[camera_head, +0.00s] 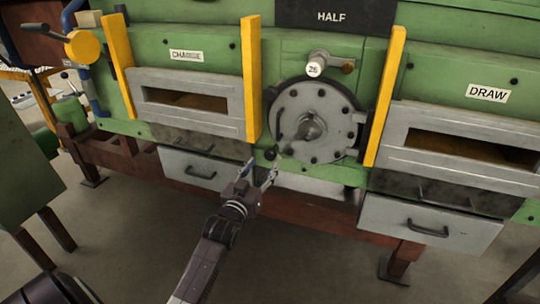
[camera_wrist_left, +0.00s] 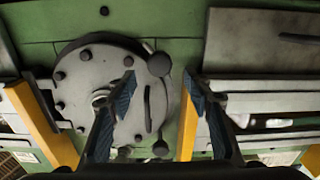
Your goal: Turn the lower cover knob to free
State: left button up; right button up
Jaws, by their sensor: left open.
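The lower cover knob (camera_head: 269,154) is a small dark ball at the lower left edge of the round grey cover (camera_head: 291,101). My left gripper (camera_head: 262,172) is open and empty just below and in front of this knob. In the left wrist view the picture looks upside down. There the knob (camera_wrist_left: 158,64) shows beyond and between the two spread fingers (camera_wrist_left: 165,85), apparently clear of both. A second dark knob (camera_wrist_left: 160,148) sits at the other end of the cover's edge; I cannot make it out in the head view. My right gripper is not in view.
Yellow upright bars (camera_head: 251,80) flank the cover. Grey drawers with handles (camera_head: 428,228) sit low on both sides. The floor in front is mostly free.

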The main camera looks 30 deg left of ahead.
aim_at(269, 155)
pick_arm(q)
jog(key=x, duration=0.7)
jog(key=shift+w, duration=0.15)
jog(key=shift+c, duration=0.6)
